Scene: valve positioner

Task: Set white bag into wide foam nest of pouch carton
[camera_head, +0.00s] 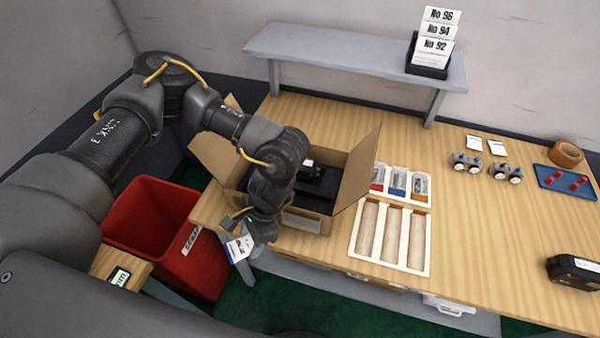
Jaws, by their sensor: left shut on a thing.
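My left gripper (244,231) reaches down at the near left corner of the open cardboard carton. It is shut on a small white bag (240,249) with dark print, which hangs below the fingers beside the table's front edge. The pouch carton (352,187) stands on the table with its flaps spread. Its inside is dark, and a black object (313,176) with a white label shows in it. My arm hides much of the inside, so I cannot make out the wide foam nest. My right gripper is not in view.
A red bin (150,215) stands on the floor left of the table. Right of the carton are a white tray with long slots (378,243) and several small packets (398,180). A grey shelf (345,55) rises behind. The table's middle right is clear.

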